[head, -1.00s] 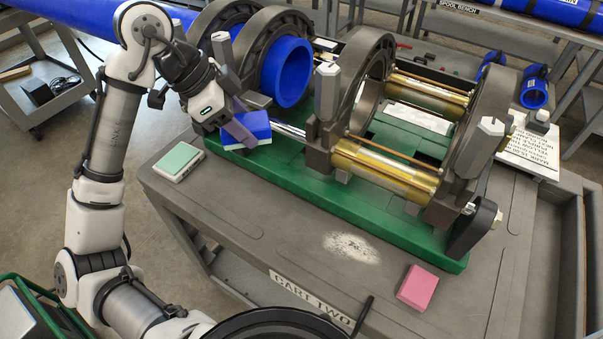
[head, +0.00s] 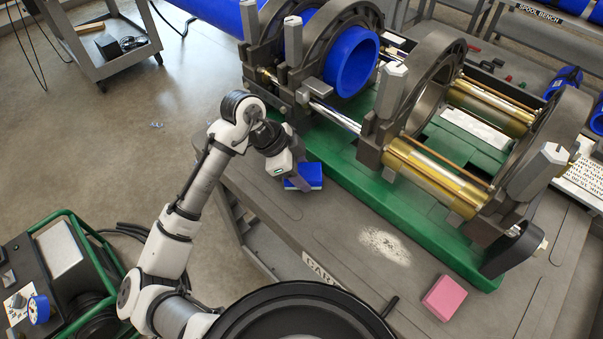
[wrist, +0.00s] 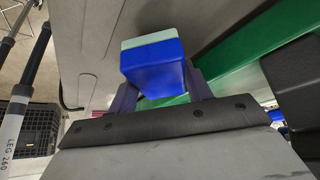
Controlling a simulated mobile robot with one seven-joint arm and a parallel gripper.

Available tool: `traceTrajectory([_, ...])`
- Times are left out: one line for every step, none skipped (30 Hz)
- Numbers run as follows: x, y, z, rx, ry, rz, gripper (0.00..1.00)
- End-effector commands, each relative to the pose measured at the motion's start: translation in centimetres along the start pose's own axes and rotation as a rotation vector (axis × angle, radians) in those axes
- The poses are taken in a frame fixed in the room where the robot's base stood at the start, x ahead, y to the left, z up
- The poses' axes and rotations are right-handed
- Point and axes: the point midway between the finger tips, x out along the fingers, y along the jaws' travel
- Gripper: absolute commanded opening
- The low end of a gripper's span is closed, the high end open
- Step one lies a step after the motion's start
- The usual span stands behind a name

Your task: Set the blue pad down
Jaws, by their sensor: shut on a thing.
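The blue pad (head: 305,175) is between the fingers of my gripper (head: 301,182), over the left front part of the cart top. In the wrist view the blue pad (wrist: 153,68) sits between the two purple-grey fingers. A pale green strip (wrist: 148,39) shows just beyond its far edge. I cannot tell whether this strip is a separate green pad or a layer of the blue one. Whether the blue pad touches the cart top is unclear.
The green machine base (head: 345,190) with clamp rings and brass cylinders lies right of the gripper. A pink pad (head: 444,298) and a pale powder patch (head: 385,246) are on the grey cart top (head: 330,235). The cart top between is clear.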

Motion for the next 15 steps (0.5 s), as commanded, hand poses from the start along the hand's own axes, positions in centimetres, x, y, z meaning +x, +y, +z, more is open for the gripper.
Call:
traceTrajectory([0.6,0.1,0.3,-0.002,0.002,0.002,0.28])
traceTrajectory([0.9,0.0,0.5,-0.002,0.003,0.001,0.28])
traceTrajectory([1.2,0.0,0.7,-0.002,0.002,0.000,0.28])
traceTrajectory([1.4,0.0,0.8,-0.001,0.001,0.000,0.28])
traceTrajectory([1.5,0.0,0.9,-0.001,0.001,0.000,0.28])
traceTrajectory([1.6,0.0,0.9,0.000,0.001,0.000,0.28])
traceTrajectory([1.6,0.0,0.9,0.001,0.001,0.000,0.28])
traceTrajectory([1.6,0.0,0.9,0.001,0.001,0.000,0.28])
traceTrajectory([1.6,0.0,0.9,0.001,0.001,0.000,0.28])
traceTrajectory([1.6,0.0,0.9,0.001,0.001,0.000,0.28])
traceTrajectory([1.6,0.0,0.9,0.001,0.001,0.000,0.28])
traceTrajectory([1.6,0.0,0.9,0.001,0.001,0.000,0.28])
traceTrajectory([1.7,0.0,0.9,0.001,0.001,0.000,0.28])
traceTrajectory([1.8,0.0,1.0,0.001,0.001,0.000,0.28])
traceTrajectory([1.9,0.0,1.1,0.001,0.001,0.000,0.28])
